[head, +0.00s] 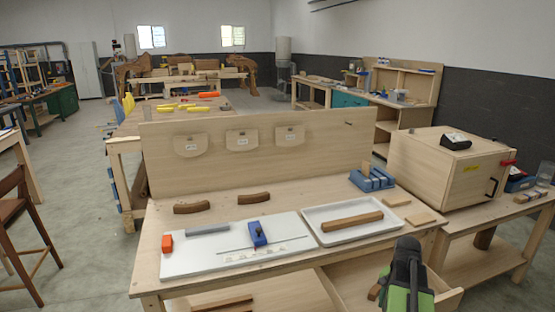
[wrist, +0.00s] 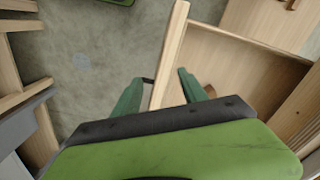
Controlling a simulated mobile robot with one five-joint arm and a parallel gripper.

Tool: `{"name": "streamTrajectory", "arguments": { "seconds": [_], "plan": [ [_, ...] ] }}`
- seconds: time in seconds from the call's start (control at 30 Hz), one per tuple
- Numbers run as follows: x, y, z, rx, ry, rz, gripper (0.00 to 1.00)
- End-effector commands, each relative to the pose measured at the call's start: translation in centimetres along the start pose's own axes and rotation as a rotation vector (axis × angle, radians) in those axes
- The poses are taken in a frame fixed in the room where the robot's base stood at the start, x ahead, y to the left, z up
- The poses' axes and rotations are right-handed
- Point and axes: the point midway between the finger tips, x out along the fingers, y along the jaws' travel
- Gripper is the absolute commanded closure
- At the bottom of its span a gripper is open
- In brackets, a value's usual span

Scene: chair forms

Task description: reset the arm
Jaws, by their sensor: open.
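My gripper (wrist: 160,77) is open, its two green fingers spread apart in the wrist view. Nothing is seen gripped between them. A pale wooden drawer edge (wrist: 172,45) runs through the gap between the fingers; I cannot tell how far beyond the fingertips it lies. In the head view my black and green arm end (head: 405,278) is at the lower right, in front of the workbench (head: 290,196) and over the pulled-out drawer (head: 340,288). The fingertips are hidden in that view.
On the bench are a white board (head: 190,262), a white tray (head: 325,238) with a wooden bar (head: 352,222), two curved brown pieces (head: 254,198) and a blue rack (head: 372,180). A wooden cabinet (head: 415,165) stands at right. A brown chair (head: 25,230) stands on open floor at left.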

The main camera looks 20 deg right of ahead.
Motion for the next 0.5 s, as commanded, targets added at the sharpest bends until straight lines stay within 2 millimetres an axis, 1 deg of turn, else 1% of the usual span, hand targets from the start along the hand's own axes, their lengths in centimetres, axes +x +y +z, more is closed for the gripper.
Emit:
{"name": "streamTrajectory", "arguments": {
  "seconds": [0.03,0.07,0.1,0.17,0.2,0.27,0.3,0.37,0.4,0.5],
  "plan": [
    [-0.2,-2.4,1.4,-0.048,0.000,0.000,0.50],
    [-0.2,-3.9,2.2,-0.076,0.000,0.000,0.50],
    [-0.3,-6.0,3.6,-0.120,0.000,0.000,0.50],
    [-0.5,-9.5,6.2,-0.200,0.000,0.000,0.50],
    [-0.6,-11.9,8.4,-0.264,0.000,0.000,0.50],
    [-0.8,-15.6,12.2,-0.373,0.000,0.000,0.50],
    [-0.8,-17.7,14.8,-0.448,0.000,0.000,0.50],
    [-1.0,-20.4,18.8,-0.560,0.000,0.000,0.50],
    [-1.1,-21.9,21.3,-0.632,0.000,0.000,0.50],
    [-1.2,-24.3,26.7,-0.796,0.000,0.000,0.50]
  ]
}}
